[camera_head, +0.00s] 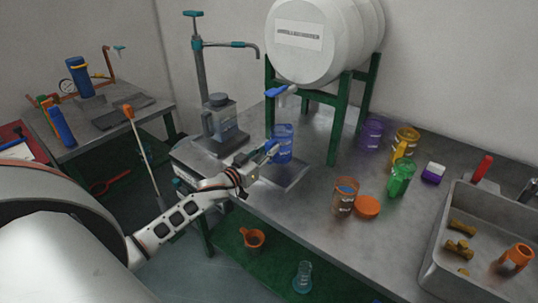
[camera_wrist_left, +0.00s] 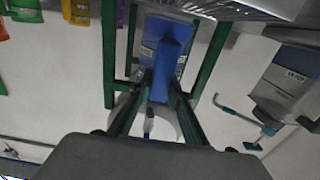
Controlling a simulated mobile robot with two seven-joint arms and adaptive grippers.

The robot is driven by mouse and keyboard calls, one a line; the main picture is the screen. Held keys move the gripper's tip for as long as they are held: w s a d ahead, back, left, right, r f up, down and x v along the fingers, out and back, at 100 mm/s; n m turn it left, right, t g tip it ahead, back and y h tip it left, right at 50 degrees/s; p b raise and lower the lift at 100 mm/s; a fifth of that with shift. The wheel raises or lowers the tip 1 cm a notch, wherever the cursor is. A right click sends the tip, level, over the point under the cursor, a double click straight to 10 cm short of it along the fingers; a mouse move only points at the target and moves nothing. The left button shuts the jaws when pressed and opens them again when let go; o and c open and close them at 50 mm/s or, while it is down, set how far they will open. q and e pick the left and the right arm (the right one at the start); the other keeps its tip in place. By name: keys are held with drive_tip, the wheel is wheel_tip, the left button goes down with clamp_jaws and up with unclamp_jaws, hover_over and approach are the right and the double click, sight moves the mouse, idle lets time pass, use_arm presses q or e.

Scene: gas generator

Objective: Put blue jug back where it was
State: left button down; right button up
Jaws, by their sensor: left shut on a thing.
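The blue jug (camera_head: 283,143) is upright below the white barrel's blue-handled tap (camera_head: 281,91), over a recessed metal plate (camera_head: 285,174) at the table's left part. I cannot tell whether its base touches the plate. My left gripper (camera_head: 268,150) reaches in from the left and is shut on the jug's handle side. In the left wrist view the blue jug (camera_wrist_left: 166,45) sits between the fingertips (camera_wrist_left: 161,83) of the same gripper. My right gripper is not in view.
Green barrel legs (camera_head: 336,125) rise behind and right. A purple jug (camera_head: 371,134), yellow jug (camera_head: 404,145), green jug (camera_head: 400,179) and orange jar (camera_head: 345,194) stand right. A sink (camera_head: 436,250) is far right.

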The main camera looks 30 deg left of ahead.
use_arm(q)
drive_tip(key=shift+f, duration=0.85)
drive_tip(key=c, duration=1.9)
unclamp_jaws()
drive_tip(key=shift+f, duration=0.15)
drive_tip(key=shift+s, duration=0.1)
drive_tip(key=s, duration=0.8)
drive_tip(key=s+a, duration=0.1)
drive_tip(key=s, duration=0.2)
drive_tip(key=shift+s, duration=0.4)
